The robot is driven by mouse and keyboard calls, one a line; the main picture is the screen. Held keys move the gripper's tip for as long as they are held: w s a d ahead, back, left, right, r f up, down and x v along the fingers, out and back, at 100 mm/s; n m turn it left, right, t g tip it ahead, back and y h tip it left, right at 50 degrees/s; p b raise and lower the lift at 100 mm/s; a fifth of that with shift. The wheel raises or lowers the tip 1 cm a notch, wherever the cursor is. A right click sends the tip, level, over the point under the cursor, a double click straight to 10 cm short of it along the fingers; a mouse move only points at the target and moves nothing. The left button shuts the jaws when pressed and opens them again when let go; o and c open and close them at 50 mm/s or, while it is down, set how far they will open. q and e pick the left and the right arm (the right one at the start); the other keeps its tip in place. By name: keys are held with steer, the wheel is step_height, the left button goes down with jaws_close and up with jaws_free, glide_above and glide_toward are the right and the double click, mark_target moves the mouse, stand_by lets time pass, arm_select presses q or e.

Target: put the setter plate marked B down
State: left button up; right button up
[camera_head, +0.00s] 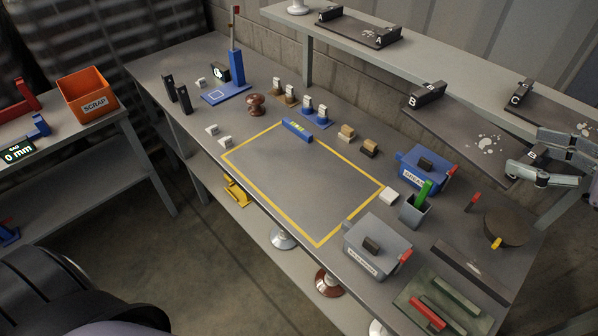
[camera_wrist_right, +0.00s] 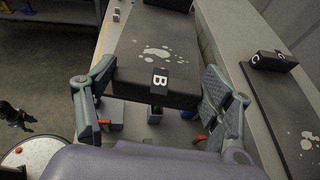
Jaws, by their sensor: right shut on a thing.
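The setter plate marked B (camera_head: 455,127) is a long dark slab with white splotches and a raised block marked B at each end. My right gripper (camera_head: 553,158) is shut across its near end at the right of the head view. The plate juts past the shelf's front edge, above the bench's back right. In the right wrist view the plate (camera_wrist_right: 150,35) extends away between the two fingers of the gripper (camera_wrist_right: 160,85), its B label facing the camera. Bench items show below it. My left gripper is not in view.
A yellow-outlined area (camera_head: 290,185) on the bench is bare inside; a small blue level-like bar (camera_head: 297,130) lies at its back edge. Blue (camera_head: 422,168) and grey (camera_head: 376,247) lidded boxes and a green-handled cup (camera_head: 415,210) stand to its right. Plates A (camera_head: 355,30) and C (camera_head: 550,108) rest on the shelf.

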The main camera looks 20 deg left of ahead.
steer(key=s+f, duration=1.1)
steer(key=f, duration=0.2)
steer(key=shift+d+t, duration=0.3)
steer(key=shift+d, duration=0.05)
steer(key=shift+f, duration=0.1)
